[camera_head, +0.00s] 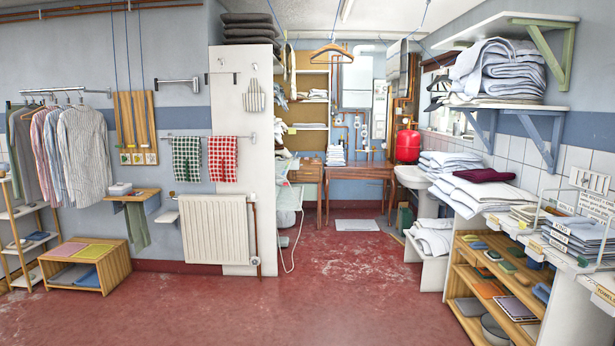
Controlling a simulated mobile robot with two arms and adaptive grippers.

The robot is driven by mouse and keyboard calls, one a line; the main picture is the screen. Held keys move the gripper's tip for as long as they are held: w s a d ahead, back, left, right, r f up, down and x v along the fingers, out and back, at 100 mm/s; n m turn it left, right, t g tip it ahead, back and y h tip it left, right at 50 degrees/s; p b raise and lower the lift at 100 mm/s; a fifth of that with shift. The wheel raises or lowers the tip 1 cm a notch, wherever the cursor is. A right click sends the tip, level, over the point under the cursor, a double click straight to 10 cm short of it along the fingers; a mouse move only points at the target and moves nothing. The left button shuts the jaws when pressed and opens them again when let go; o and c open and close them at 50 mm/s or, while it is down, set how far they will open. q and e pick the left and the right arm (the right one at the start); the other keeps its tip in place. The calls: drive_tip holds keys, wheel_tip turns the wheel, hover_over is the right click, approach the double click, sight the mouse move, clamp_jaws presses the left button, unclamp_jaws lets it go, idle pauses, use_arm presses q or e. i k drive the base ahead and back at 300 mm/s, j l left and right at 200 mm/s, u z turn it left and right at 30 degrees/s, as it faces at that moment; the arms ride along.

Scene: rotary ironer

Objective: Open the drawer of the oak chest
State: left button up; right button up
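Neither of my grippers is in view. I cannot pick out an oak chest with certainty. A brown wooden table (360,173) with legs stands against the back wall, and a drawer front on it is too small to make out. A low light-wood box unit (118,268) stands on the floor at the left, with folded cloths on top and in its open front. No open drawer shows anywhere.
The red floor (205,308) is clear in the middle. A white radiator (214,235) and a partition with checked towels stand left of centre. A wooden shelf unit (455,270) and linen-laden counters line the right. A sink (413,177) stands further back.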

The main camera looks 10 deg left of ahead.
sight(302, 174)
drive_tip(key=i, duration=8.35)
drive_tip(key=j+u, duration=0.05)
drive_tip(key=j, duration=0.3)
